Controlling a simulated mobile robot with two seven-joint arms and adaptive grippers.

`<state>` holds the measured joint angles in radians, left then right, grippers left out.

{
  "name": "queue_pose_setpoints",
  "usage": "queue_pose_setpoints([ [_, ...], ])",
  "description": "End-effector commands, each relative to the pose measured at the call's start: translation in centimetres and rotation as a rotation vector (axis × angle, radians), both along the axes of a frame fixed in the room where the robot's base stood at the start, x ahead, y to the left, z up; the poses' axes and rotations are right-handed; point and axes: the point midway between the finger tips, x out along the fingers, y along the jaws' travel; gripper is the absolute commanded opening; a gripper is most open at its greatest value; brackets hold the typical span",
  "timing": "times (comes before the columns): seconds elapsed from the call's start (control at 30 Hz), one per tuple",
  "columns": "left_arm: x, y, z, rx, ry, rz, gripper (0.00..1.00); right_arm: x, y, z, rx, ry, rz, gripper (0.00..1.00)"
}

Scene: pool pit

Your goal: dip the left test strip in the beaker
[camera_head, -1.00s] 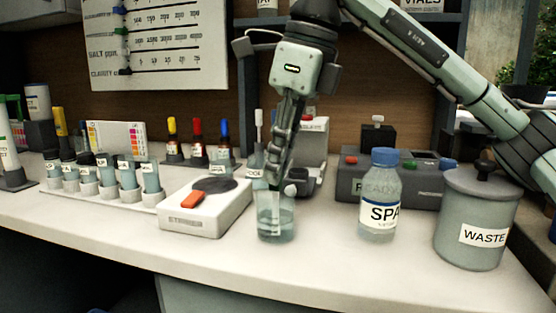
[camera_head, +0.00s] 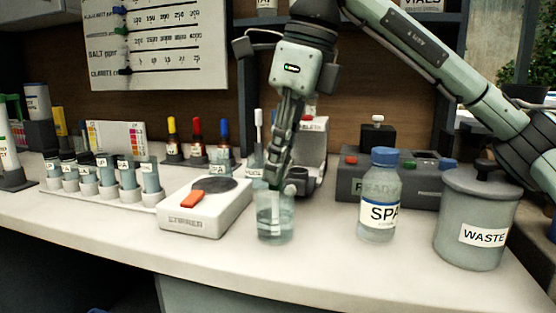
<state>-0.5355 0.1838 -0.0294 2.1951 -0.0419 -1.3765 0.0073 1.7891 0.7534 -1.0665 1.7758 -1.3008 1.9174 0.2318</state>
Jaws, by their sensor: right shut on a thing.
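A clear glass beaker (camera_head: 275,228) with pale bluish liquid stands on the white counter, just right of the stirrer. My right gripper (camera_head: 276,187) points down over the beaker, its fingertips at the rim. It is shut on a thin pale test strip (camera_head: 273,214), which hangs down inside the beaker. I cannot tell clearly how far its lower end is in the liquid. The fingers hide the strip's upper part. My left gripper is not in view.
The stirrer (camera_head: 205,208) with an orange switch sits left of the beaker. A SPA bottle (camera_head: 379,190) and a WASTE bin (camera_head: 475,225) stand to the right. Several labelled vials (camera_head: 105,178) are at left. The counter's front strip (camera_head: 330,270) is clear.

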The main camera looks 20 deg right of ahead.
Motion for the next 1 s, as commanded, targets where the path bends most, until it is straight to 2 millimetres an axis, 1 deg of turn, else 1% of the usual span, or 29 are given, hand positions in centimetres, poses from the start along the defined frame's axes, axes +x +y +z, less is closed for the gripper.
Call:
queue_pose_setpoints([
  [0.5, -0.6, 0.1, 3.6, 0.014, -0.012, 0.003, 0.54, 0.0, 0.0, -0.1, 0.0, 0.001, 0.001, 0.01],
  [1.0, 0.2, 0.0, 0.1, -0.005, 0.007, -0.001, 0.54, 0.0, 0.0, 2.0, 0.0, 0.0, 0.0, 0.01],
])
